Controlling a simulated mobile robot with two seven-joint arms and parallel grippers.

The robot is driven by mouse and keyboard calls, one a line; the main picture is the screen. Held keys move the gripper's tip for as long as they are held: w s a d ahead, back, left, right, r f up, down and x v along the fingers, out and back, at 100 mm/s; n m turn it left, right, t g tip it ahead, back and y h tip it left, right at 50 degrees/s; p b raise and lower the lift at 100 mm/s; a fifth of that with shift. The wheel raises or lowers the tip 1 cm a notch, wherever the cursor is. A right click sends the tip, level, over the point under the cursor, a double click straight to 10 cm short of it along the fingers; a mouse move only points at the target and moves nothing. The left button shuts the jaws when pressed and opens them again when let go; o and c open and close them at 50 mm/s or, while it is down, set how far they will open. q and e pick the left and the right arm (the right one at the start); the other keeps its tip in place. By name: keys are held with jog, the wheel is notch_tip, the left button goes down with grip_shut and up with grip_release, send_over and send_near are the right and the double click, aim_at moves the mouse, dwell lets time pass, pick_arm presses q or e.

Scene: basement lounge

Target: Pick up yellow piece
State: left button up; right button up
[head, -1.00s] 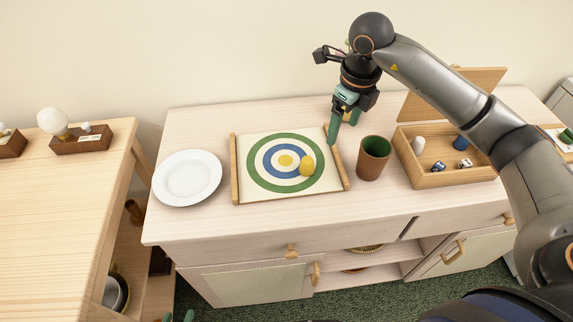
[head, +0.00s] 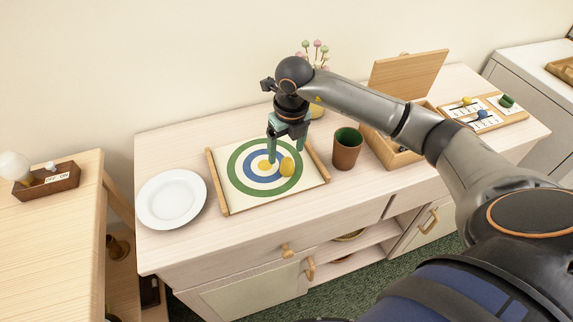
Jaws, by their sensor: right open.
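The yellow piece (head: 287,167) is a small rounded, egg-like shape. It stands on the board with green, blue and yellow target rings (head: 226,198), over the right part of the rings. My right gripper (head: 286,152) points down over the board, open, its fingers apart just behind and above the yellow piece. One finger comes down near the yellow centre of the target. I cannot tell whether a finger touches the piece. My left gripper is not in view.
A white plate (head: 171,199) lies left of the board. A brown cup with a green inside (head: 347,149) stands close on its right. An open wooden box (head: 397,158) stands farther right, partly behind my arm. Pink and green flowers (head: 317,52) are behind my wrist.

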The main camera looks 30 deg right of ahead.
aim_at(288, 160)
jog(key=shift+w+d+f+p, duration=0.1)
jog(key=shift+f+p, duration=0.05)
jog(key=shift+f, duration=0.9)
jog(key=shift+w+d+f+p, duration=0.1)
jog(key=shift+w+f+p, duration=0.05)
jog(key=shift+f, duration=0.85)
jog(key=shift+w+d+f+p, duration=0.1)
jog(key=shift+f+p, duration=0.05)
jog(key=shift+f, duration=0.9)
jog(key=shift+c, duration=0.3)
grip_shut()
